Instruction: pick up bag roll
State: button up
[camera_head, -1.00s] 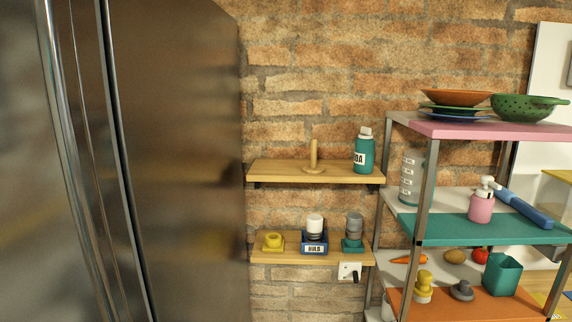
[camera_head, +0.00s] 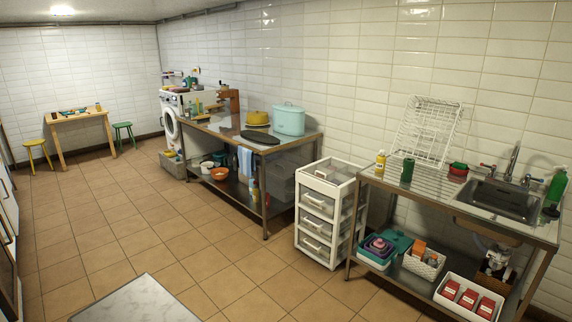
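A dark green upright cylinder (camera_head: 407,170) stands on the steel sink counter (camera_head: 430,196) at the right; it looks like a roll and may be the bag roll, but it is too small to be sure. A yellow bottle (camera_head: 380,163) stands just left of it. My gripper is not in view, so its state does not show.
A white drawer cart (camera_head: 325,215) stands left of the sink counter. A steel table (camera_head: 268,146) with a turquoise pot (camera_head: 288,119) is along the wall. A sink (camera_head: 500,199) is at the right. Tiled floor is open at left. A pale grey flat top (camera_head: 135,302) is at the bottom.

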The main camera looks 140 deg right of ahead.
aim_at(409, 166)
jog(key=z, duration=4.5)
jog(key=i, duration=0.1)
jog(key=u, duration=3.15)
jog(key=k, duration=0.25)
jog(key=z, duration=2.95)
jog(key=k, duration=0.4)
jog(key=z, duration=1.5)
